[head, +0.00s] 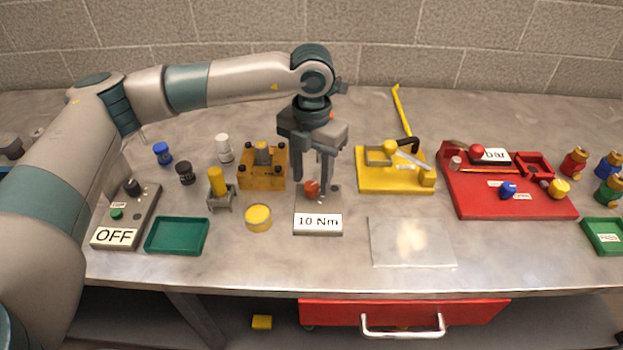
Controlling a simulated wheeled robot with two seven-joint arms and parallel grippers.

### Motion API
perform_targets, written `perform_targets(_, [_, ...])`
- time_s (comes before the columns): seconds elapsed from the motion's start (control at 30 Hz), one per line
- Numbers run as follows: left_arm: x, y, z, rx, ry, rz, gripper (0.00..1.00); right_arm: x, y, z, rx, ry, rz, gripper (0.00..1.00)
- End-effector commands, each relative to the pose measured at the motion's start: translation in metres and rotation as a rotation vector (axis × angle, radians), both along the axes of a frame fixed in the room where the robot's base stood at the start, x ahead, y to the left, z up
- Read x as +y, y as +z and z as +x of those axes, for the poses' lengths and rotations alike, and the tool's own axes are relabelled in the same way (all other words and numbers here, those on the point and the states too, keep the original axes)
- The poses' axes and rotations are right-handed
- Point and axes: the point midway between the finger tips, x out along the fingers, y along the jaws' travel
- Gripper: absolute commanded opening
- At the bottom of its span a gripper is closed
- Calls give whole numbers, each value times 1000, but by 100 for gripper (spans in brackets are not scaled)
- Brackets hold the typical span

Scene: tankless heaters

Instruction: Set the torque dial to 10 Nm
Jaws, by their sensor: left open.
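The torque dial is a red knob (312,188) on a small grey box (297,205) near the middle of the bench. A white label (318,222) on the front of the box reads "10 Nm". My left gripper (312,182) points down over the box, its two fingers at the red knob, one to each side. It is open. I cannot tell whether the fingers touch the knob, and the knob's pointer is too small to read. My right gripper is not in view.
Left of the box stand a yellow block fixture (262,177), a yellow round container (258,218) and a green tray (177,236). An "OFF" switch box (128,215) is further left. A yellow fixture (385,180), a clear sheet (411,243) and a red board (510,205) lie right.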

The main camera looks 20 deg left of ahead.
Motion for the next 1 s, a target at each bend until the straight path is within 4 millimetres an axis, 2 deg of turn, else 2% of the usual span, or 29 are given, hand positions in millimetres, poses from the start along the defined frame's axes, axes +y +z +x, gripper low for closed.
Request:
perform_targets(0.17, [0, 25, 0, -3, 0, -1, 44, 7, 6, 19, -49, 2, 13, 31])
perform_targets(0.4, [0, 72, 1, -5, 0, -2, 44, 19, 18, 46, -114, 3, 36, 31])
perform_targets(0.53, [-1, 99, 0, -4, -1, -1, 44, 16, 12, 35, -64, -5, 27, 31])
perform_targets(0.7, [0, 130, 0, -4, 0, -2, 44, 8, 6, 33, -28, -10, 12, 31])
perform_targets(0.9, [0, 154, 0, -2, 0, 0, 44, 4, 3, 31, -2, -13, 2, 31])
perform_targets(1.0, [0, 159, 0, -1, -1, 0, 44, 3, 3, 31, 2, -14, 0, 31])
